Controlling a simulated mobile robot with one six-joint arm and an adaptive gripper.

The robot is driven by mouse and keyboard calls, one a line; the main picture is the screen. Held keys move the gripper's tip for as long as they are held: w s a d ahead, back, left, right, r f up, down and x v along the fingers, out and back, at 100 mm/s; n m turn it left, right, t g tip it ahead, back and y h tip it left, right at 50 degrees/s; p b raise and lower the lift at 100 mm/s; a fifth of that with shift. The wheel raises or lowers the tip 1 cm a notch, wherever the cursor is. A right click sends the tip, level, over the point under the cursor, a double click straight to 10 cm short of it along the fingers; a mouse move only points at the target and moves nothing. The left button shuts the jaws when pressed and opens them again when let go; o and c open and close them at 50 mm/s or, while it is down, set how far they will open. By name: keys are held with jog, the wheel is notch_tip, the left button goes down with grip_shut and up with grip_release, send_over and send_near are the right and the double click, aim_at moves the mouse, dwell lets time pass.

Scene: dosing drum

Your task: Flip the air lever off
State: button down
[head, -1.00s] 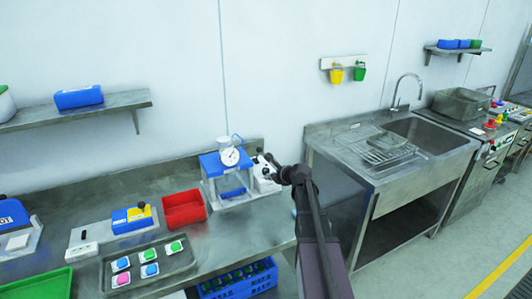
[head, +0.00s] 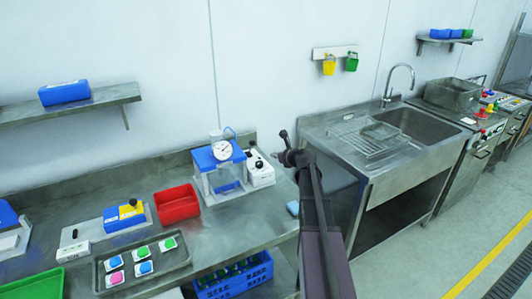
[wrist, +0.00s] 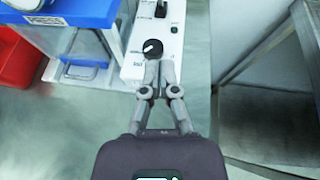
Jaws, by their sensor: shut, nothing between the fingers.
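A white control box (head: 261,172) stands on the steel bench, beside the blue-topped unit with a round gauge (head: 222,150). In the wrist view the box (wrist: 137,62) carries a round black knob (wrist: 152,47) with a white mark, and beyond it a black lever (wrist: 161,9) on a plate, cut by the top edge. I cannot tell the lever's on or off position. My gripper (wrist: 160,64) is shut and empty, its tips over the box's near end, just below the knob in the picture. In the head view my gripper (head: 277,156) is just right of the box.
A red bin (head: 177,204) stands left of the gauge unit. A tray (head: 180,258) with colored pieces and a blue and yellow device (head: 125,216) are further left. The sink unit (head: 370,165) stands to the right, past a gap. Bench to the box's right is mostly clear.

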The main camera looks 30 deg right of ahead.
jog(key=b+x, duration=0.3)
jog(key=x, duration=0.6)
jog(key=shift+w+f+b, duration=0.15)
jog(key=shift+w+b, duration=0.1)
jog(key=shift+b, duration=0.15)
jog(key=w, duration=0.1)
jog(key=w+r+p, duration=0.1)
jog(key=shift+w+a+r, duration=0.1)
jog(key=shift+w+a, duration=0.15)
jog(key=shift+a, duration=0.05)
jog(key=shift+w+a+r+p, duration=0.1)
jog(key=shift+w+p, duration=0.05)
jog(key=shift+w, duration=0.2)
jog(key=shift+w+a+r+p, duration=0.1)
jog(key=shift+w+a+p, duration=0.05)
jog(key=shift+w, duration=0.15)
